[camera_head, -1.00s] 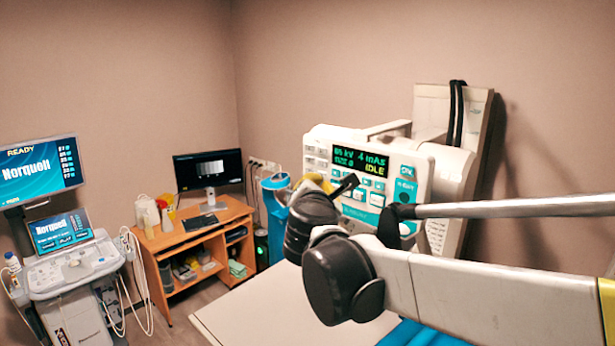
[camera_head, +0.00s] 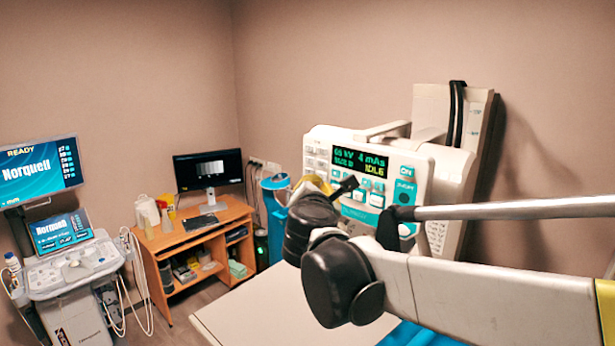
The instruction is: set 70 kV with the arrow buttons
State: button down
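The X-ray unit's control panel (camera_head: 407,172) is white with a teal area. Its dark display (camera_head: 360,161) shows a green kV line that seems to read 65 or 66, "4 mAs" and a yellow "IDLE"; the digits are blurred. Small buttons lie left of and below the display. The dark tip of my gripper (camera_head: 346,187) is in front of the button rows, just below the display. My dark wrist covers the panel's lower left, so some buttons are hidden. I cannot tell which buttons are the arrows, whether the tip touches one, or whether the fingers are open.
A pale table (camera_head: 245,310) lies below my arm, with blue material (camera_head: 420,335) near the bottom edge. A wooden desk (camera_head: 180,238) with a monitor (camera_head: 208,168) stands at the back. An ultrasound cart (camera_head: 75,275) is at the left. A blue bin (camera_head: 273,215) stands beside the desk.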

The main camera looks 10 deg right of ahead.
aim_at(336, 175)
jog(key=s+a+p, duration=0.1)
jog(key=p, duration=0.1)
jog(key=s+a+p, duration=0.1)
jog(key=a+p, duration=0.1)
jog(key=shift+p, duration=0.4)
jog(key=shift+w+d, duration=0.85)
jog(key=shift+d, duration=0.35)
jog(key=shift+w+d, duration=0.85)
jog(key=shift+d, duration=0.35)
jog(key=shift+w+d, duration=0.85)
jog(key=shift+d, duration=0.35)
jog(key=shift+d+b, duration=0.1)
jog(key=shift+b, duration=0.25)
jog(key=shift+w+d, duration=0.25)
